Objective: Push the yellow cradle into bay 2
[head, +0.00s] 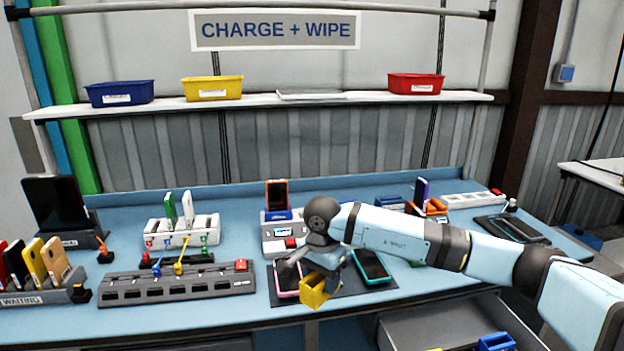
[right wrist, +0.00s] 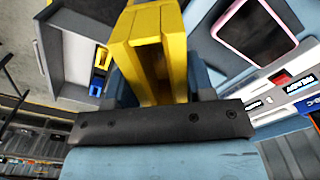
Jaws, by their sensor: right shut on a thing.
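My right gripper (head: 318,270) is shut on the yellow cradle (head: 314,291), in front of the phone mat near the table's front edge. In the right wrist view the cradle (right wrist: 148,55) stands up between the blue fingers. A long dark grey dock (head: 178,287) with a row of bays and a red block at its right end lies to the left of the gripper, clear of the cradle. I cannot read bay numbers, so I cannot tell which is bay 2. My left gripper is not in view.
A pink-edged phone (head: 287,279) and a teal-edged phone (head: 371,266) lie beside the gripper. Behind are a charger station (head: 283,232) and a white rack (head: 183,234), with coloured plugs in front of the rack. An open drawer (head: 440,322) is below the table's front.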

